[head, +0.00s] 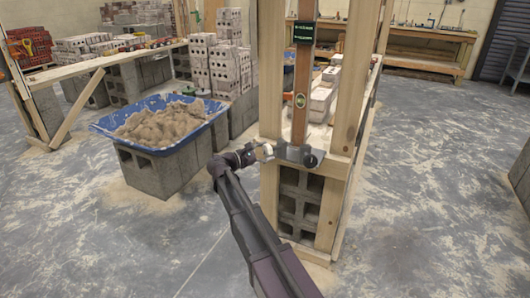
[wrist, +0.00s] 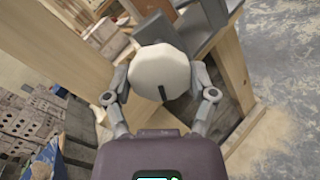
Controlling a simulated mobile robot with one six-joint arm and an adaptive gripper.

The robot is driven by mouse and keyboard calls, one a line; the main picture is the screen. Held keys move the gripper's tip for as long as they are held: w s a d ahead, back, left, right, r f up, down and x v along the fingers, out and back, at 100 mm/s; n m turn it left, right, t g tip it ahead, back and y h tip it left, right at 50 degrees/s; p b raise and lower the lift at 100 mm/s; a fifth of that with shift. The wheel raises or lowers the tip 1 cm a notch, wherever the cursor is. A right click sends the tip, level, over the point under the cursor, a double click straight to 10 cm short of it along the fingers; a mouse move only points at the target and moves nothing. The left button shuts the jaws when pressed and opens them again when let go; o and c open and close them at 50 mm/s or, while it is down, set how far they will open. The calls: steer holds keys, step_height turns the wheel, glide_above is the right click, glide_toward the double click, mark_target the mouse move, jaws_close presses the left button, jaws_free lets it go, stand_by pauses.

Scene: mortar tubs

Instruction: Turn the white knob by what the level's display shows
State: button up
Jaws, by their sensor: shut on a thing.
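The white knob (wrist: 155,65) is many-sided, with a dark mark at its lower edge in the wrist view. In the head view it shows only as a small pale piece (head: 268,149) at the left of the grey clamp. My gripper (head: 262,152) is shut on it, one finger on each side in the wrist view (wrist: 161,78). The level (head: 300,78) is a tall wooden bar standing upright between the timber posts, with a green vial. Its dark display (head: 304,32) has green characters too small to read. The grey clamp (head: 297,154) is at the level's foot.
Timber posts (head: 270,75) rise close behind my gripper. Concrete blocks (head: 299,203) sit below the clamp. A blue tub (head: 104,127) heaped with sand stands on blocks to the left. Brick stacks and a workbench (head: 425,34) are behind. The floor at right is mostly clear.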

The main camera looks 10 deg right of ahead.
steer(key=shift+w+r, duration=0.1)
steer(key=shift+w, duration=0.1)
stand_by(0.3)
steer(key=o, duration=1)
steer(key=shift+o, duration=0.2)
steer(key=shift+s, duration=0.1)
steer(key=shift+s+a, duration=0.1)
steer(key=shift+s+a, duration=0.1)
steer(key=shift+a, duration=0.1)
steer(key=v, duration=1.1)
steer(key=shift+a, duration=0.2)
steer(key=shift+d, duration=0.1)
